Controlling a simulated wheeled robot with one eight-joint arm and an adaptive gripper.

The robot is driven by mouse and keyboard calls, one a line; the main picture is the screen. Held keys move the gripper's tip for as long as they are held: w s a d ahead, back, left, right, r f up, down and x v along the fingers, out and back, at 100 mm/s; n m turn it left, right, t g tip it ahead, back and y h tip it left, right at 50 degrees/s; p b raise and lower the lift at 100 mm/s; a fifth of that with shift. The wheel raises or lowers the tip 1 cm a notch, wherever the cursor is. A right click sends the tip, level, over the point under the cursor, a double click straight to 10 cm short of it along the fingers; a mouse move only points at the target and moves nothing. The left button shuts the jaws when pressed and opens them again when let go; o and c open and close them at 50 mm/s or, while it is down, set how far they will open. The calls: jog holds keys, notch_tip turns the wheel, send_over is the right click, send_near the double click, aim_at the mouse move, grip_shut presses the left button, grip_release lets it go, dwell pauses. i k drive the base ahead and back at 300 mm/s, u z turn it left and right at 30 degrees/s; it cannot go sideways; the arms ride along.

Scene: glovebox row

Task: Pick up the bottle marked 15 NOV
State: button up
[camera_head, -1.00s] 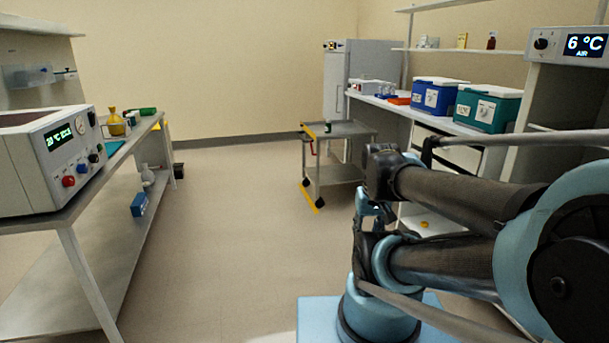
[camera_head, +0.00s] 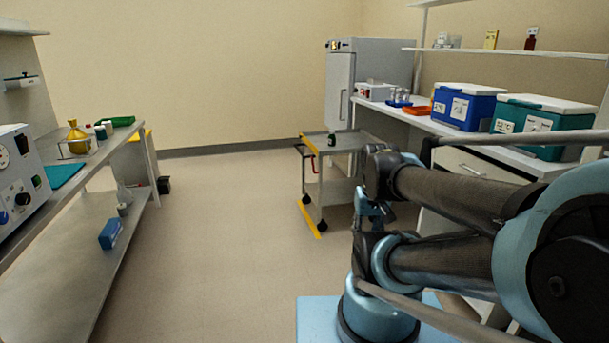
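No marking 15 NOV can be read on any bottle. A small dark green bottle (camera_head: 331,140) stands on the top of a grey trolley (camera_head: 345,136) in the middle distance. A dark brown bottle (camera_head: 530,40) stands on the wall shelf at the upper right. Small capped containers (camera_head: 102,131) stand on the left bench; their labels are too small to read. My folded arm fills the lower right. My gripper cannot be made out among the arm parts.
A left bench (camera_head: 95,160) carries an instrument, a yellow flask (camera_head: 77,138) and a green tray (camera_head: 114,121). A right counter (camera_head: 398,112) holds a blue cooler (camera_head: 463,107) and a teal cooler (camera_head: 541,125). A tall grey cabinet (camera_head: 340,90) stands behind. The floor between is clear.

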aim_at(332, 139)
jog(key=i, duration=2.75)
jog(key=z, duration=0.1)
